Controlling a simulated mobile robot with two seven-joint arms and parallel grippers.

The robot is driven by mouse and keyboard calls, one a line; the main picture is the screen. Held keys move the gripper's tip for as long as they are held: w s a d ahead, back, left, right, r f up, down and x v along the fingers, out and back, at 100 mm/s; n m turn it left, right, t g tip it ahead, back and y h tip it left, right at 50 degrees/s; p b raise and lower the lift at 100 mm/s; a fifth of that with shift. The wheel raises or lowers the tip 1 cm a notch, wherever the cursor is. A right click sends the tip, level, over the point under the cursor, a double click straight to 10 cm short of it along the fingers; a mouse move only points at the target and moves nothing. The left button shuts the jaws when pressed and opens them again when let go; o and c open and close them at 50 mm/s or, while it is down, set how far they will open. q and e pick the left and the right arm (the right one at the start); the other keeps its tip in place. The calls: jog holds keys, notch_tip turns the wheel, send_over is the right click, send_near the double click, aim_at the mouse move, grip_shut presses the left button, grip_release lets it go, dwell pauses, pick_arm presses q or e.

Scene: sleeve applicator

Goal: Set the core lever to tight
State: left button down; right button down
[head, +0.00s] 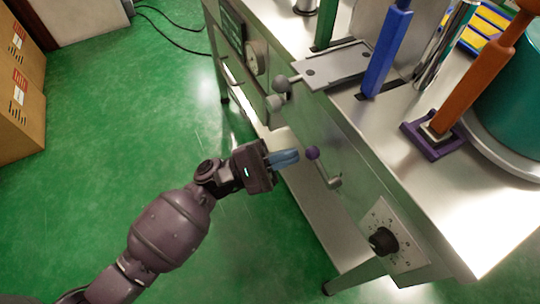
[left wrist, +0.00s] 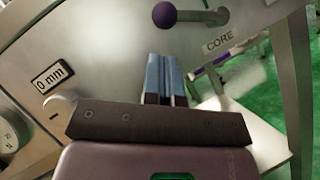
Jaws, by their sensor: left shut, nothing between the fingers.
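The core lever is a short metal arm with a purple ball knob (head: 312,153) on the front panel of the steel machine. In the head view the arm slants from the knob down to its pivot at the lower right. In the left wrist view the knob (left wrist: 165,14) is at the top, with the arm running right to its pivot above the "CORE" label (left wrist: 218,43). My left gripper (head: 294,157) is shut and empty, its blue fingers pointing at the knob. In the left wrist view the fingertips (left wrist: 163,58) are below the knob, apart from it. My right gripper is out of view.
A black dial (head: 383,241) sits on the panel at lower right. A grey ball-ended lever (head: 281,84) and a steel plate (head: 335,66) are farther up. Blue (head: 387,52) and orange (head: 482,78) upright parts stand on top. The green floor is clear at left, beyond which are cardboard boxes (head: 20,120).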

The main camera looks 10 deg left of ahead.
aim_at(321, 167)
pick_arm(q)
jog(key=shift+s+d+r, duration=0.1)
jog(key=shift+d+r, duration=0.05)
jog(key=shift+r, duration=0.3)
jog(key=shift+s+d+r, duration=0.1)
jog(key=shift+r, duration=0.3)
jog(key=shift+s+d+r+p, duration=0.2)
jog(key=shift+s+d+p, duration=0.15)
jog(key=shift+p, duration=0.15)
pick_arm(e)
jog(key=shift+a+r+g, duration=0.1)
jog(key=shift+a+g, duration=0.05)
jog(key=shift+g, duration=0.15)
